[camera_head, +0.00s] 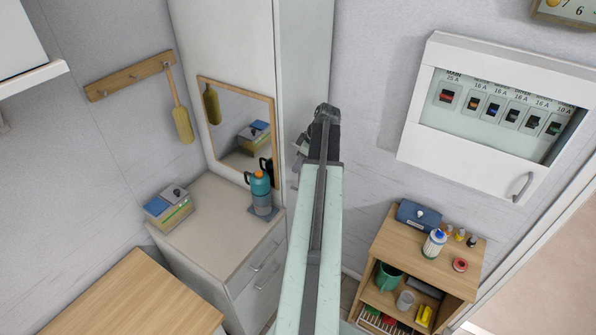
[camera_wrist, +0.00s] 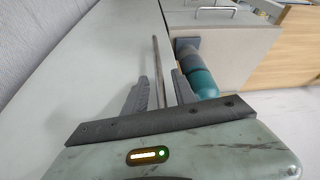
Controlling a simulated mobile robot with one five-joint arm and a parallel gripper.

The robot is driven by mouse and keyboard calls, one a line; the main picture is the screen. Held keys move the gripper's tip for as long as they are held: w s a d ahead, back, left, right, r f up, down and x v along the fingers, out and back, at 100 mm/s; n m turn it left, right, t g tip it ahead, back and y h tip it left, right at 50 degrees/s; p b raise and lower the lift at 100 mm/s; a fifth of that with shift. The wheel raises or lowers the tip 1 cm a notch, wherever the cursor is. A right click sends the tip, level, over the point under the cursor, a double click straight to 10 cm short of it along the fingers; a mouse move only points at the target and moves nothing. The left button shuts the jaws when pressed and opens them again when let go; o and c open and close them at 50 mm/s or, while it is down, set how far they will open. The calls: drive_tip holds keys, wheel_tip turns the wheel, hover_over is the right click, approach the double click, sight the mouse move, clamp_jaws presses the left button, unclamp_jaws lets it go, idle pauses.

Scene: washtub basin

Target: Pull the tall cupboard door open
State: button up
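The tall cupboard (camera_head: 223,38) stands in the corner at the upper middle of the head view. Its narrow pale door (camera_head: 306,55) faces right and looks closed; in the wrist view the door (camera_wrist: 85,75) fills the left side. A long thin bar handle (camera_wrist: 157,52) runs along it. My gripper (camera_head: 301,145) is at the door's lower part, partly hidden by my arm. In the wrist view my gripper (camera_wrist: 161,78) is open, with the bar between its two fingers. I see gaps beside the bar; I cannot tell whether either finger touches it.
A teal flask (camera_head: 260,185) stands on the low drawer cabinet (camera_head: 215,207), close beside the right finger in the wrist view. A wooden shelf unit (camera_head: 415,262) with small items stands right, below a breaker box (camera_head: 440,140).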

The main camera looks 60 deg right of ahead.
clamp_jaws()
idle(1.5)
